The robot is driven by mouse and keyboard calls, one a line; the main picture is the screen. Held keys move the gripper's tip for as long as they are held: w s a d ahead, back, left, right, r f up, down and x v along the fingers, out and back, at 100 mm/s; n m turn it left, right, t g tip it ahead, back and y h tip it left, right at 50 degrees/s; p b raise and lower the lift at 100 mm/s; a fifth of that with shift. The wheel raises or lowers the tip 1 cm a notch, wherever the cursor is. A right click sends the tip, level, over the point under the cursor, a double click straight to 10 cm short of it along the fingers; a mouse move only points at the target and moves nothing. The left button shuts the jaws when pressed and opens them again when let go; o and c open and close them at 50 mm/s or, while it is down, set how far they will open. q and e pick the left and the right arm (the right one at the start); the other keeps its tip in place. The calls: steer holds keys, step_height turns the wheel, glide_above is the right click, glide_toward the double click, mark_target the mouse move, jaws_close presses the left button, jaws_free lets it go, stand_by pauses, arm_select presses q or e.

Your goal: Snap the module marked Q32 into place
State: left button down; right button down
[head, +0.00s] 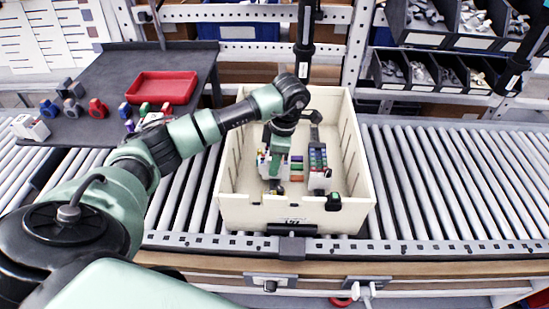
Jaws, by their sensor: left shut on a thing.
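A beige crate (228,208) stands on the roller conveyor. My left gripper (274,180) reaches down into it from the left and is shut on a small part near the crate's front inner side. The fingers mostly hide that part; I take it for a module, and no Q32 mark is readable. White modules with coloured rows stand in the crate on both sides of the gripper, one at the left (262,161) and one at the right (318,176). I cannot tell whether the held part touches them. My right gripper is not in view.
A dark side table (92,122) at the left holds a red tray (162,87), several small coloured parts and a white block (30,127). Bins of metal parts (432,72) stand behind at the right. The conveyor rollers (450,180) right of the crate are clear.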

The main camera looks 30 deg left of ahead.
arm_select(q)
steer(key=b, duration=0.4)
glide_above(274, 185)
steer(key=s+d, duration=0.1)
step_height(274, 185, down, 7)
steer(key=shift+s+r, duration=0.15)
steer(key=shift+r, duration=0.05)
steer(key=shift+f+b, duration=0.75)
steer(key=shift+f, duration=0.2)
steer(key=shift+f+b, duration=0.55)
steer(key=shift+f, duration=0.1)
steer(key=shift+s+d+f+b, duration=0.1)
steer(key=shift+s+f+b, duration=0.05)
steer(key=shift+f+b, duration=0.2)
stand_by(0.6)
